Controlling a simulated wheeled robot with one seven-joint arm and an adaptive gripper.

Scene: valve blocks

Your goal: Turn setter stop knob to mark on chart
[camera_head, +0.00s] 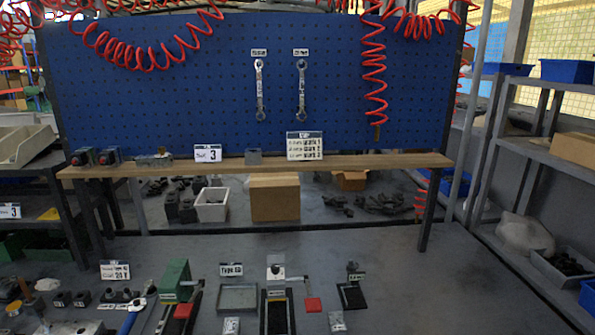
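A chart card (304,146) with several lines of text stands on the wooden shelf; its lines seem to read "mark" with numbers, but the small print is unclear. I cannot tell for sure which part is the setter stop knob. A device with a pale upright plate and a dark round spot (276,267) stands on the bench, with a red-tipped lever (313,304) beside it. A smaller dark device (352,273) with a label stands to its right. The knob's setting cannot be read. My gripper is not in view.
The grey bench (420,275) is clear at right. A green press-like tool (175,280), a grey tray (238,297) and small parts crowd its left and middle. The wooden shelf (400,160) crosses behind, with a "3" card (208,153); wrenches hang on the blue pegboard (200,90).

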